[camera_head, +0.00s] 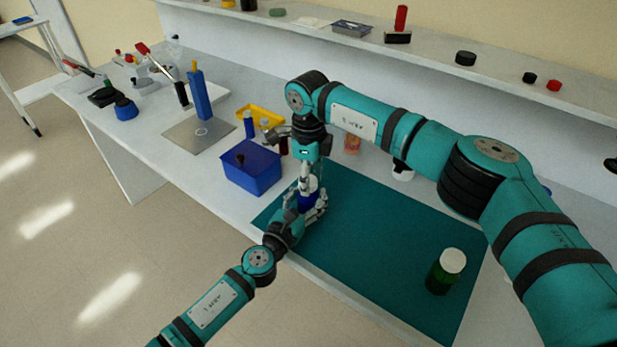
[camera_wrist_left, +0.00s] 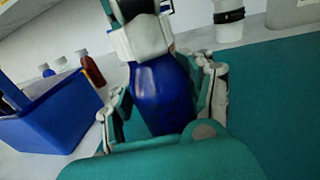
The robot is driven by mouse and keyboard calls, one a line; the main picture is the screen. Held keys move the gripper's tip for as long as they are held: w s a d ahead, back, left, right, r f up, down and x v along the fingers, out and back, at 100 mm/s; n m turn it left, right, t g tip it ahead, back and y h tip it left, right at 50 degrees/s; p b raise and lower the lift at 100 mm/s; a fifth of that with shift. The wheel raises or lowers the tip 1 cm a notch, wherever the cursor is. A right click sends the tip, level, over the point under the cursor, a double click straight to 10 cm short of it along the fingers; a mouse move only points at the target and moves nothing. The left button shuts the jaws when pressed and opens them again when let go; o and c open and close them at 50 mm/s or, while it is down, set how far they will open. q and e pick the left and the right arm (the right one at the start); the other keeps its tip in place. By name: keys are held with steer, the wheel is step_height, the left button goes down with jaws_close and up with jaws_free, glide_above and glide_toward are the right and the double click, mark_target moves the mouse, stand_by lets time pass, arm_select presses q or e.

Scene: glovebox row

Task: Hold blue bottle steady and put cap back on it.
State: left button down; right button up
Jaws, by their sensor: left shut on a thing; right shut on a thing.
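The blue bottle (camera_head: 306,201) stands at the left part of the green mat, largely covered by my grippers. In the left wrist view the blue bottle (camera_wrist_left: 163,95) is upright with a slight tilt in the picture. My left gripper (camera_head: 308,208) is shut around its body, with one finger on each side. My right gripper (camera_head: 307,178) comes down from above and is shut at the bottle's top. A white piece (camera_wrist_left: 145,40) sits right over the bottle there, probably the cap between the right fingers. I cannot tell whether it touches the neck.
A blue bin (camera_head: 252,172) stands close left of my grippers, with a yellow tray (camera_head: 260,116) behind it. A green bottle with a white lid (camera_head: 447,270) stands at the right of the green mat (camera_head: 375,250). The mat's middle is clear.

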arm_select(q)
steer(key=shift+d, duration=0.1)
arm_select(e)
steer(key=m, duration=0.5)
steer(key=shift+w+d, duration=0.1)
steer(key=shift+w, duration=0.05)
steer(key=m, duration=0.4)
steer(key=shift+m, duration=0.4)
arm_select(q)
steer(key=shift+s, duration=0.1)
arm_select(e)
steer(key=m, duration=0.4)
steer(key=shift+m, duration=0.4)
steer(key=m, duration=0.4)
steer(key=shift+m, duration=0.4)
steer(key=o, duration=1.4)
steer(key=shift+c, duration=0.2)
step_height(320, 180, up, 12)
